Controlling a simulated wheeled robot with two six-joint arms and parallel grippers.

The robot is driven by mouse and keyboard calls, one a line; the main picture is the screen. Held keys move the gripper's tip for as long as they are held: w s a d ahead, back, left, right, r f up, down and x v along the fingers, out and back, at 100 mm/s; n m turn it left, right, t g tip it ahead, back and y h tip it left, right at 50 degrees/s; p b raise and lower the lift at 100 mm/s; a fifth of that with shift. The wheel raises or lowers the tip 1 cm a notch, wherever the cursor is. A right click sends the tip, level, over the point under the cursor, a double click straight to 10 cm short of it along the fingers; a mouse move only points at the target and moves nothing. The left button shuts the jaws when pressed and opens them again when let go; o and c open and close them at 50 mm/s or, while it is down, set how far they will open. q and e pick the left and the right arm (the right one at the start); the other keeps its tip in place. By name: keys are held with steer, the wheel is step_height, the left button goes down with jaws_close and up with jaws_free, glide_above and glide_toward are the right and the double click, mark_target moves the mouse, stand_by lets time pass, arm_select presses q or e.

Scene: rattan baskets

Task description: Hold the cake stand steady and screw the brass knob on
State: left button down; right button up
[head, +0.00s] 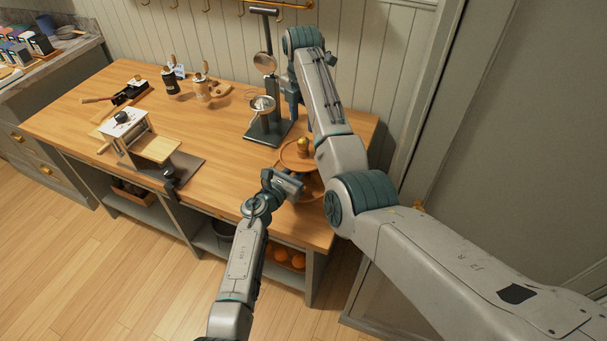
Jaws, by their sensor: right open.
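The cake stand (287,160) is a round, reddish-brown wooden stand near the right end of the table, upright and partly hidden by my arms. A small brass knob (303,145) shows above the middle of its upper plate; I cannot tell whether it is threaded on. My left gripper (294,186) is at the near side of the stand, below the upper plate. Its fingertips are hard to make out, so I cannot tell whether it grips the stand. My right gripper (292,98) is open, behind and above the stand, apart from the knob, partly hidden by its own arm.
A dark upright post stand (270,128) with a metal bowl is close behind the cake stand. A white roller machine (125,128) stands on the left, with two bottle-like jars (170,82) behind it. The wooden tabletop (222,150) is clear between them. A panelled wall stands behind.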

mark_target(303, 139)
step_height(303, 139, down, 9)
steer(key=shift+s+r, duration=0.15)
steer(key=shift+r, duration=0.05)
stand_by(0.3)
